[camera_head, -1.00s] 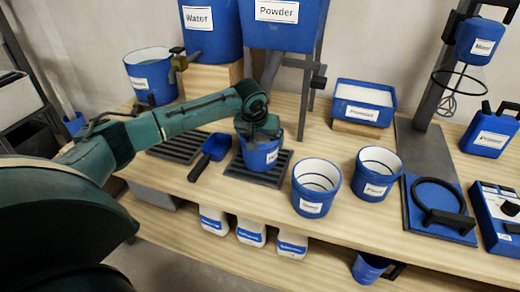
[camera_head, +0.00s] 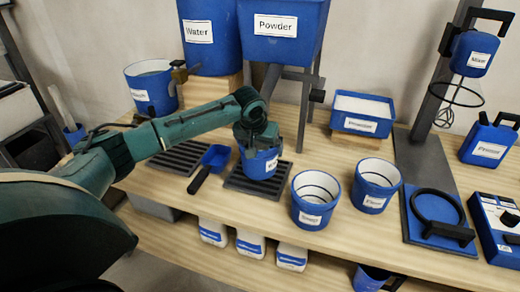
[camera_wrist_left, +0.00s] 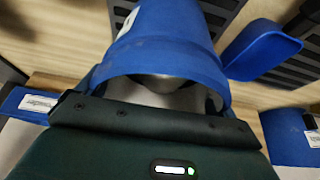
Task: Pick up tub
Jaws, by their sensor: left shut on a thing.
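A blue tub (camera_head: 259,164) with a white label sits over a dark slatted grate (camera_head: 238,183) on the wooden bench, below the Powder hopper. I cannot tell whether its base touches the grate. My left gripper (camera_head: 258,137) is over the tub's top and shut on it, hiding much of its opening. In the left wrist view the blue tub (camera_wrist_left: 172,38) fills the middle, its rim against the gripper and its pale inside partly showing. Two similar blue tubs, one nearer (camera_head: 313,209) and one farther right (camera_head: 376,186), stand open on the bench. My right gripper is not in view.
A blue scoop (camera_head: 214,157) with a black handle lies just left of the grate. The Powder hopper (camera_head: 281,30) and its legs stand close behind. A blue tray (camera_head: 362,116) is behind right, a mixer stand (camera_head: 420,150) farther right. White containers (camera_head: 250,243) sit below.

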